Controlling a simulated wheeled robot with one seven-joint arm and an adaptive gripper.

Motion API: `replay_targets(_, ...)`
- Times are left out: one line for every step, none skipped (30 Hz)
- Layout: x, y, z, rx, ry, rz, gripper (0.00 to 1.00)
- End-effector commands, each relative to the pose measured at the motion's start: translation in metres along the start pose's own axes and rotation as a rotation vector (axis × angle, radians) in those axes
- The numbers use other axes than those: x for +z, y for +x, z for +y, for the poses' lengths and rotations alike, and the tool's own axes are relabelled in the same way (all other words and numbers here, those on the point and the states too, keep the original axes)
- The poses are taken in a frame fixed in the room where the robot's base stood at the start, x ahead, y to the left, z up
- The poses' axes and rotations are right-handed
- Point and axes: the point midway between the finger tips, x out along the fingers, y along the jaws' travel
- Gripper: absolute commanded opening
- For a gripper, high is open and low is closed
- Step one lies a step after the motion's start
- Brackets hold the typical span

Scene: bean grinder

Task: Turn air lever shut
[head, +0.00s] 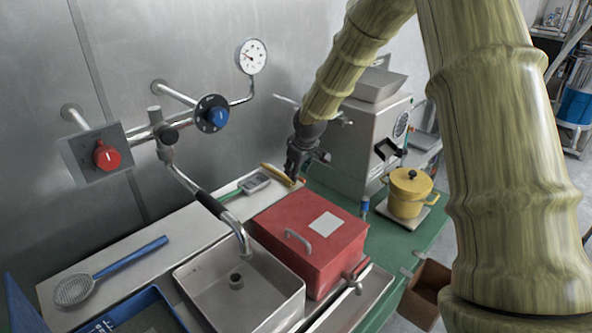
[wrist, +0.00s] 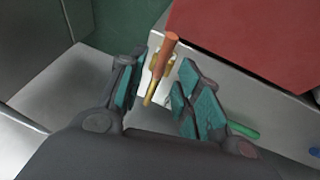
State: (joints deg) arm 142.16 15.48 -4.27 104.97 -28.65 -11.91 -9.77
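A short lever with an orange handle and a brass-yellow lower part (wrist: 164,55) stands out between my fingertips in the wrist view. I take it to be the air lever. My gripper (wrist: 158,92) is open, with one teal-padded finger on each side of the lever. Gaps show between the pads and the lever, and the gripper does not hold it. In the head view my gripper (head: 300,168) points down behind the red box, beside the grey machine (head: 370,140). A yellow piece (head: 277,175) shows just left of it; I cannot tell whether this is the same lever.
The red box (head: 305,240) stands close in front of my gripper. A small grey device (head: 254,183) lies to its left. A yellow pot (head: 409,192) stands to the right. Wall pipes with a red knob (head: 106,155) and a blue knob (head: 217,115) are at left.

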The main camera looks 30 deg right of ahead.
Motion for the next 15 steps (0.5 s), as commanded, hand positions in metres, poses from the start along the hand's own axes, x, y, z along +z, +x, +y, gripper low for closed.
replay_targets(0.000,0.004,0.000,0.000,0.000,-0.001,0.34)
replay_targets(0.000,0.006,0.000,0.000,0.000,-0.002,0.34)
replay_targets(0.000,0.009,0.000,0.000,0.000,-0.002,0.34)
replay_targets(0.000,0.011,0.000,0.000,0.000,-0.001,0.34)
replay_targets(0.000,0.013,0.000,0.000,0.000,-0.001,0.34)
replay_targets(0.000,0.015,0.000,0.000,0.000,-0.001,0.34)
replay_targets(0.000,0.016,0.000,0.000,0.000,-0.001,0.34)
replay_targets(0.000,0.017,0.000,0.000,0.000,-0.001,0.34)
replay_targets(0.000,0.018,0.000,0.000,0.000,-0.001,0.34)
replay_targets(0.000,0.019,0.000,0.000,0.001,-0.001,0.34)
replay_targets(0.000,0.019,0.000,0.000,0.001,0.000,0.34)
replay_targets(0.000,0.019,0.000,0.000,0.001,0.000,0.34)
replay_targets(0.000,0.020,0.000,0.000,0.001,0.000,0.34)
replay_targets(0.000,0.020,0.000,0.000,0.001,0.000,0.34)
replay_targets(0.000,0.020,0.000,0.000,0.001,0.000,0.34)
